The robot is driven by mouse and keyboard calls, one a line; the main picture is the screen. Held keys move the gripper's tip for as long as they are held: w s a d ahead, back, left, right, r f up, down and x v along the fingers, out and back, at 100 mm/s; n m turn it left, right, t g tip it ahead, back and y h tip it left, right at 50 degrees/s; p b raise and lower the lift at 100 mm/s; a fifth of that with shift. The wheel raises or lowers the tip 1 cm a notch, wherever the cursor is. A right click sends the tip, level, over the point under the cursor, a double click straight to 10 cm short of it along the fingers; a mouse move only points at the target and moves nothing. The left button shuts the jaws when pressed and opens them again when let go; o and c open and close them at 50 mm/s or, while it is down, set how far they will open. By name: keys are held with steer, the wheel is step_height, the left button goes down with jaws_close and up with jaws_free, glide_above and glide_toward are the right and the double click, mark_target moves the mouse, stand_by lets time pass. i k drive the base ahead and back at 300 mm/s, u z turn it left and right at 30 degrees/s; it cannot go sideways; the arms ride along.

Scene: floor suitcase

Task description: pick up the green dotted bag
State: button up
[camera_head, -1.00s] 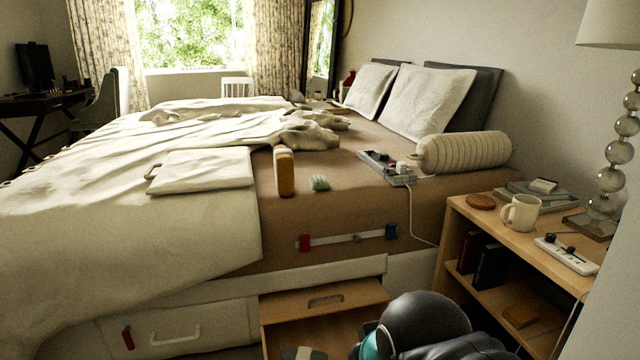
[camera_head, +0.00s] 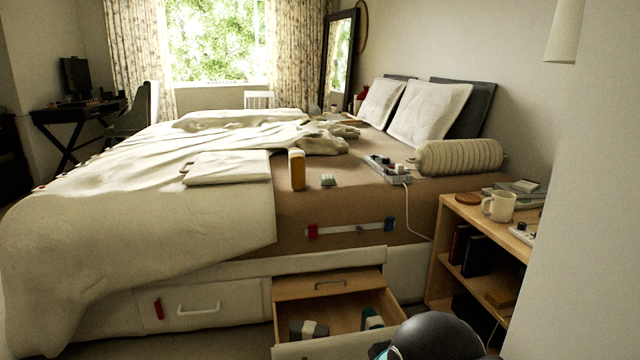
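I cannot make out a bag with green dots for certain. A small pale-green item (camera_head: 328,180) lies on the brown bed cover, right of an upright yellow-brown object (camera_head: 297,169); it is too small to show dots. In the open drawer (camera_head: 330,283) under the bed lie a dark-and-light item (camera_head: 309,329) and a dark green-and-white item (camera_head: 372,318), partly cut off by the drawer wall. A dark rounded part of my arm shows at the bottom, right of the drawer front. My gripper is not visible.
The bed (camera_head: 360,212) fills the middle, with a flat cream case or cushion (camera_head: 228,168) and a power strip (camera_head: 388,168) on top. A wooden shelf unit (camera_head: 480,222) with a mug (camera_head: 498,206) stands at right, beside a pale wall edge (camera_head: 585,230).

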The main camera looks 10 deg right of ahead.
mark_target(325, 179)
steer(key=u, duration=0.15)
steer(key=i, duration=1.35)
steer(key=z, duration=0.6)
